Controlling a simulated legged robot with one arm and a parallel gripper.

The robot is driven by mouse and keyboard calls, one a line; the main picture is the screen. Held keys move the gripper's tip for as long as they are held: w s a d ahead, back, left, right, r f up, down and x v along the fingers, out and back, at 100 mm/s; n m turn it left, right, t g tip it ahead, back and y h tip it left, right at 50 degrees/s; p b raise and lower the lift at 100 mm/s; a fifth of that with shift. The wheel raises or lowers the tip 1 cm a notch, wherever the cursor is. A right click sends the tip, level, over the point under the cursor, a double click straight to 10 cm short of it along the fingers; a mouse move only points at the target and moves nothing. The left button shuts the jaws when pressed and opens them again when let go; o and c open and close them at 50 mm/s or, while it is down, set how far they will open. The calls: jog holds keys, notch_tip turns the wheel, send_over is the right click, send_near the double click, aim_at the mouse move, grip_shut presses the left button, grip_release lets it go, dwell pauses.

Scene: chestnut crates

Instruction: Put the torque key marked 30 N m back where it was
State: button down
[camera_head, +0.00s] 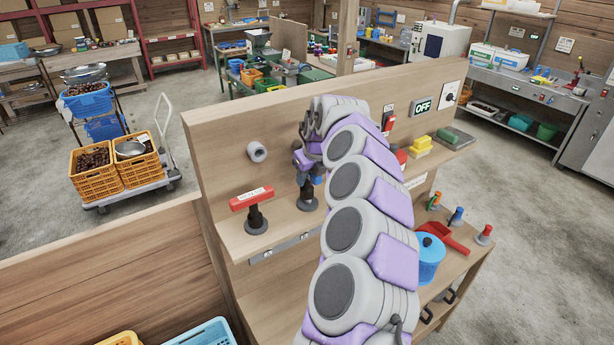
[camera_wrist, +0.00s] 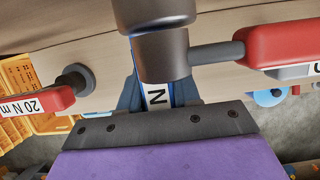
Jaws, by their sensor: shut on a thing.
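My gripper (camera_head: 309,172) is over the wooden shelf, shut on a blue-handled key (camera_head: 319,180). In the wrist view, part of its white label (camera_wrist: 157,97) shows the letter N; its number is hidden. A dark stepped cylinder (camera_wrist: 160,50) stands in front of it there. In the head view a dark post (camera_head: 308,197) is right below the gripper; I cannot tell whether the key is seated. A red T-handled key (camera_head: 252,199) stands on the shelf to the left; in the wrist view its label reads 20 N m (camera_wrist: 36,104).
A red handle (camera_wrist: 285,45) lies to the right in the wrist view.

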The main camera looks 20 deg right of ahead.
jog(key=shift+f+p, duration=0.5)
jog(key=shift+f, duration=0.25)
jog(key=c, duration=0.8)
grip_release()
jog(key=shift+r, duration=0.1)
jog(key=shift+d+r+b, duration=0.1)
jog(key=shift+r+b, duration=0.1)
jog(key=shift+b, duration=0.25)
jog(key=v, duration=1.2)
jog(key=shift+r, duration=0.4)
